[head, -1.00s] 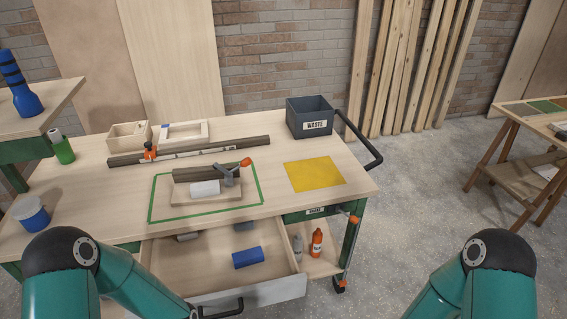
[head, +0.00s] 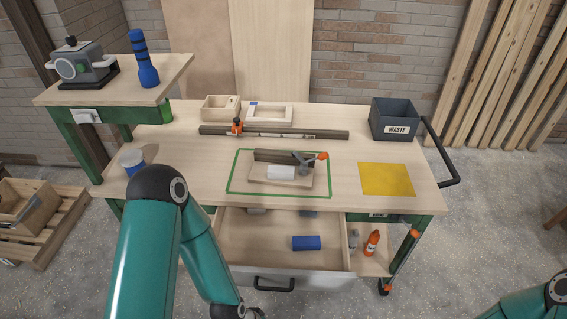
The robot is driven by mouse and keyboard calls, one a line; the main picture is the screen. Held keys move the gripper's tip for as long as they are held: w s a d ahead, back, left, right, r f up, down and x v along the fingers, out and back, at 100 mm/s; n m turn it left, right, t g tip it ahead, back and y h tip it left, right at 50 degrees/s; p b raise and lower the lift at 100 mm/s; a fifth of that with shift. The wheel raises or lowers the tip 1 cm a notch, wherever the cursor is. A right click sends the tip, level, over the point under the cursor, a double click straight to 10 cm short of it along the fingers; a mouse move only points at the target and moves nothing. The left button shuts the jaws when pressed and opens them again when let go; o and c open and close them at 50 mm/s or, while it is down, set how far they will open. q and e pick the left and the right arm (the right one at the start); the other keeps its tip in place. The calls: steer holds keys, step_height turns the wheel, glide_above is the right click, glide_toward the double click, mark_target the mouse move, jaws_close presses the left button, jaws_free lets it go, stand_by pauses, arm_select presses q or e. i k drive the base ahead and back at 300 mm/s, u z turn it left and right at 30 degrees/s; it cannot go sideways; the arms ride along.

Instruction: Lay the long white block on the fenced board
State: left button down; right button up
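The fenced board (head: 263,181) is a light wooden board with a dark brown fence (head: 270,156) along its back edge. It sits inside a green outlined rectangle on the workbench. A white block (head: 281,172) lies on the board in front of the fence, left of a grey clamp with an orange knob (head: 322,156). Whether the block touches the fence I cannot tell. My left arm crosses the lower left and runs out of the bottom edge; my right arm shows only at the lower right corner.
The drawer below (head: 265,245) is open, with a blue block (head: 306,243) inside. A shelf beside it holds an orange bottle (head: 371,243). On the bench are a waste bin (head: 396,118), a yellow mat (head: 386,179), a long dark rail (head: 300,134) and wooden boxes (head: 221,107).

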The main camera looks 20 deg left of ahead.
mark_target(275, 172)
steer(key=z, duration=0.85)
steer(key=i, duration=0.55)
steer(key=u, duration=0.9)
